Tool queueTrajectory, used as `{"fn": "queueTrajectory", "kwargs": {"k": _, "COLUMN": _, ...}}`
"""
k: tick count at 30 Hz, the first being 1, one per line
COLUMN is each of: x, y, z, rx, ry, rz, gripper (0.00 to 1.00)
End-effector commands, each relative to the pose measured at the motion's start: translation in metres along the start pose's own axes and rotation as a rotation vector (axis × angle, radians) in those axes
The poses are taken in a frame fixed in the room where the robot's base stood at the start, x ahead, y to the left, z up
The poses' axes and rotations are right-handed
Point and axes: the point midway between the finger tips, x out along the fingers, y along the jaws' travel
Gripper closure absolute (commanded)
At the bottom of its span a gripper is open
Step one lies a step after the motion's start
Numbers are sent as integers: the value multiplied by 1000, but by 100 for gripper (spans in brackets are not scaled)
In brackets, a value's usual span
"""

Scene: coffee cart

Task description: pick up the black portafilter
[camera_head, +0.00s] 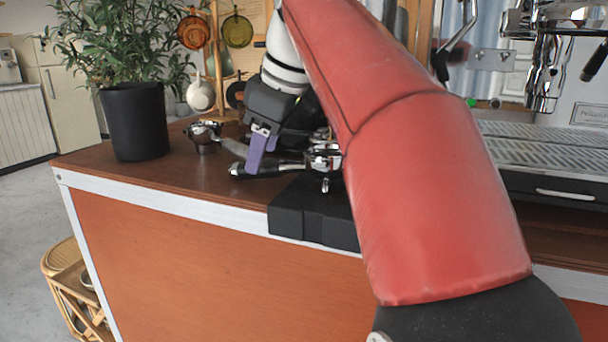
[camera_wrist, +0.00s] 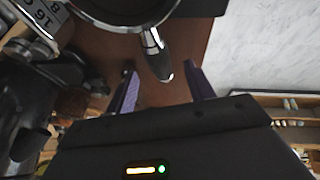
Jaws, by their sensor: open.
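The black portafilter has a black handle (camera_head: 266,169) and a metal head (camera_head: 323,157) resting at a black block (camera_head: 300,215) on the counter. My gripper (camera_head: 254,170) is open, its purple finger down at the handle. In the wrist view, a black handle with a shiny collar (camera_wrist: 154,58) points down from a round dark rim (camera_wrist: 125,22). The handle's end lies between my two open fingertips (camera_wrist: 160,72), with gaps on both sides. My arm hides part of the area right of the head. I cannot tell whether a finger touches the handle.
A second portafilter (camera_head: 204,134) with a greyish handle lies just behind, close to my gripper. A potted plant in a black pot (camera_head: 135,122) stands at the left. The espresso machine's drip tray (camera_head: 550,145) is at the right. The counter's front left is clear.

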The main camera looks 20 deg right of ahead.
Motion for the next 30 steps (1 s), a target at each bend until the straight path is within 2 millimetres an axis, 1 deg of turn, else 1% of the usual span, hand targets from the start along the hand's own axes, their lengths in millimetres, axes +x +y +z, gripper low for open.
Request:
{"fn": "queueTrajectory", "kwargs": {"k": 1, "x": 11, "y": -2, "z": 2, "rx": 1, "ry": -2, "rz": -3, "gripper": 47}}
{"fn": "queueTrajectory", "kwargs": {"k": 3, "x": 20, "y": -1, "z": 2, "rx": 1, "ry": -1, "rz": -2, "gripper": 47}}
{"fn": "queueTrajectory", "kwargs": {"k": 6, "x": 28, "y": -1, "z": 2, "rx": 1, "ry": 0, "rz": 0, "gripper": 47}}
{"fn": "queueTrajectory", "kwargs": {"k": 14, "x": 30, "y": -1, "z": 1, "rx": 2, "ry": 0, "rz": 0, "gripper": 47}}
{"fn": "queueTrajectory", "kwargs": {"k": 26, "x": 30, "y": 0, "z": 1, "rx": 2, "ry": 0, "rz": 0, "gripper": 98}}
{"fn": "queueTrajectory", "kwargs": {"k": 27, "x": 30, "y": 0, "z": 1, "rx": 2, "ry": 0, "rz": 0, "gripper": 100}}
{"fn": "queueTrajectory", "kwargs": {"k": 30, "x": 29, "y": -1, "z": 1, "rx": 1, "ry": 1, "rz": 2, "gripper": 100}}
